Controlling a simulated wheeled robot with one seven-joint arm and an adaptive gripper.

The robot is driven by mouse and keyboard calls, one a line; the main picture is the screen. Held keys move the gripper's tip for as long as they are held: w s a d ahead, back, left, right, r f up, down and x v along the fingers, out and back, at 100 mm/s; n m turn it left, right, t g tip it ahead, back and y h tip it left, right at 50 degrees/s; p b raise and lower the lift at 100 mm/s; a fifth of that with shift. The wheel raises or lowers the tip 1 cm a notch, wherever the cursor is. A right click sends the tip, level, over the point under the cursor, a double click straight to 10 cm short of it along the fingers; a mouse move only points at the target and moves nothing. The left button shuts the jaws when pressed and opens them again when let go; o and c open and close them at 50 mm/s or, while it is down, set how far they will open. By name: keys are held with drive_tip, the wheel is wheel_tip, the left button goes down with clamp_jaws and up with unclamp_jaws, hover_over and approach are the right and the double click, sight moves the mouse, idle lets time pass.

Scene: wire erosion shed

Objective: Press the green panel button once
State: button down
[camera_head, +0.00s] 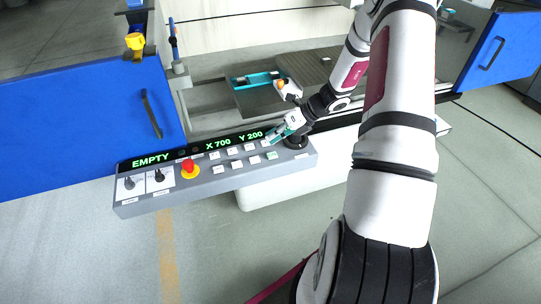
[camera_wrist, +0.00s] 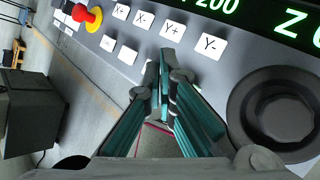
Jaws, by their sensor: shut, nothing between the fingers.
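A grey control panel (camera_head: 150,203) slopes below a dark display with green text. A pale green button (camera_head: 272,155) sits at the right end of its lower button row in the head view. My gripper (camera_head: 272,136) is over the right part of the panel, near the upper row's right end. In the wrist view my gripper (camera_wrist: 164,58) is shut with nothing between its teal fingers. Its tips point at the panel below the Y+ button (camera_wrist: 173,29). The green button is not visible there; the fingers may hide it. I cannot tell whether the tips touch the panel.
A red emergency stop (camera_head: 189,167) on a yellow base and two dark knobs are on the panel's left. A large black dial (camera_wrist: 283,110) is close right of my fingers. Blue doors (camera_head: 75,120) and a machine bed with a teal tray (camera_head: 252,80) stand behind.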

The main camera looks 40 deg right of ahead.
sight(273, 153)
drive_tip(key=shift+f+b, duration=0.65)
drive_tip(key=shift+f, duration=1.1)
drive_tip(key=shift+f, duration=0.1)
drive_tip(key=shift+f, duration=0.3)
drive_tip(key=shift+f+b, duration=0.4)
idle(0.7)
idle(0.3)
drive_tip(key=shift+r+p, duration=0.35)
drive_tip(key=shift+r, duration=0.5)
drive_tip(key=shift+r, duration=0.1)
drive_tip(key=shift+r+p, duration=0.95)
drive_tip(key=shift+r, duration=1.4)
